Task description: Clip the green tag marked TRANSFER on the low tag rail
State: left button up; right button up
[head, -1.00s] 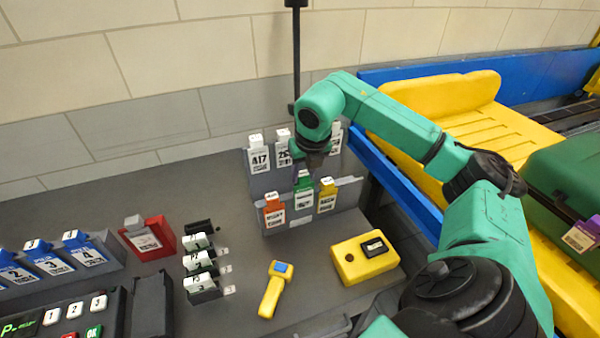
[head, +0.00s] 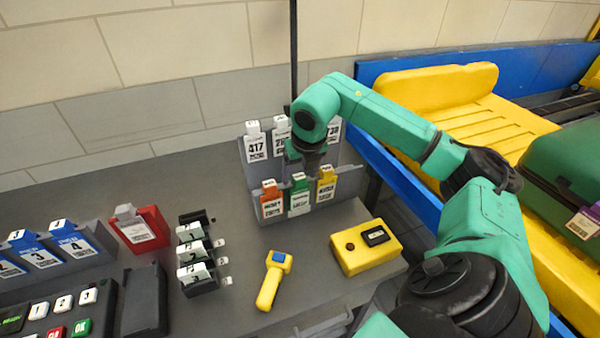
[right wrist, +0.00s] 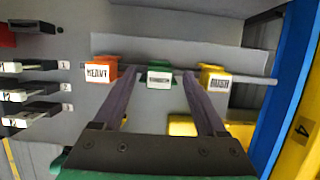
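The green tag (head: 299,184) hangs on the low tag rail (head: 348,178), between an orange tag (head: 269,189) and a yellow tag (head: 326,175). Its white label faces front, with lettering too small to read surely. In the right wrist view the green tag (right wrist: 159,77) sits between the spread fingers of my right gripper (right wrist: 159,74), with a gap on each side. In the head view my right gripper (head: 312,163) is just above and behind the green tag; its fingertips are hard to make out. My left gripper is not in view.
White numbered tags (head: 255,142) stand on a higher rail behind. A yellow box (head: 350,262), a yellow handheld tool (head: 272,285), black-and-white clips (head: 195,255) and a red holder (head: 140,240) are on the grey table. A green suitcase (head: 560,165) lies on the yellow conveyor tray at right.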

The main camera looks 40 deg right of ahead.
jog(key=shift+r, duration=0.5)
jog(key=p+v, duration=0.1)
jog(key=v, duration=1.2)
jog(key=shift+s+r, duration=0.2)
jog(key=shift+r, duration=0.1)
jog(key=shift+a, duration=0.1)
